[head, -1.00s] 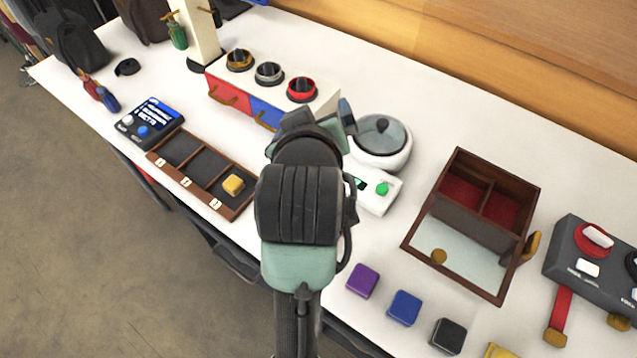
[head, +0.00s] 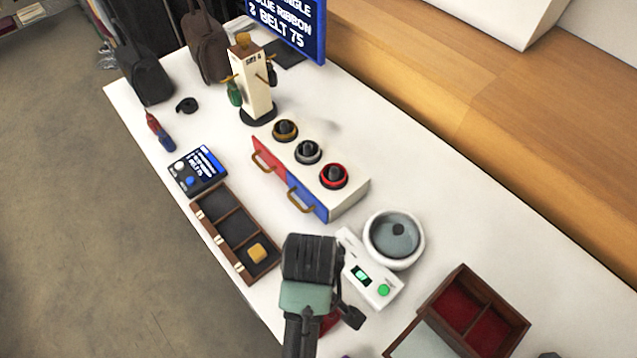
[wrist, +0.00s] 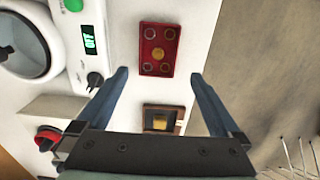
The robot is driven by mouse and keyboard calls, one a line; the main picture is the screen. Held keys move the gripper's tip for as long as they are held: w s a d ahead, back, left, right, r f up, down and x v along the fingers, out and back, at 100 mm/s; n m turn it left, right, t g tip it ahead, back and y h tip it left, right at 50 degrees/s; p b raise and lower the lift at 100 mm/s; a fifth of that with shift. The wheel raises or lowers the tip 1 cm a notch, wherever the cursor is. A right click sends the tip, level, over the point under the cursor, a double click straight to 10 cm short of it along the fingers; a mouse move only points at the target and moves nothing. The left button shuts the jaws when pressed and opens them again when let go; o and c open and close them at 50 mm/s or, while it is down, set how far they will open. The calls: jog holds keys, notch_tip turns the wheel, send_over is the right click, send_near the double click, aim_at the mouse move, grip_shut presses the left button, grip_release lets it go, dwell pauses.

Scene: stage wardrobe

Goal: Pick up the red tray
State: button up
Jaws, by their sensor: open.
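The red tray (wrist: 159,49) lies flat on the white table in the wrist view, a small rectangle with round pieces at its corners and a gold one in the middle. My gripper (wrist: 160,74) is open, its two blue-grey fingers spread to either side of the tray's near end in that view. Nothing is held between them. Whether the fingers touch the tray cannot be told. In the head view my arm hides most of that spot; a red patch, seemingly the tray (head: 331,321), shows just right of the arm.
The white scale (head: 371,271) and its round bowl (head: 394,238) stand close by. A wooden compartment tray (head: 228,227) holds a yellow block (head: 257,252). A red-lined wooden box (head: 464,306) is at the lower right. The table's front edge is near the red tray.

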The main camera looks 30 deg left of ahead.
jog(key=f, duration=0.9)
jog(key=shift+w+d+f+b, duration=0.1)
jog(key=shift+d+f+b, duration=0.15)
jog(key=shift+f+b, duration=0.1)
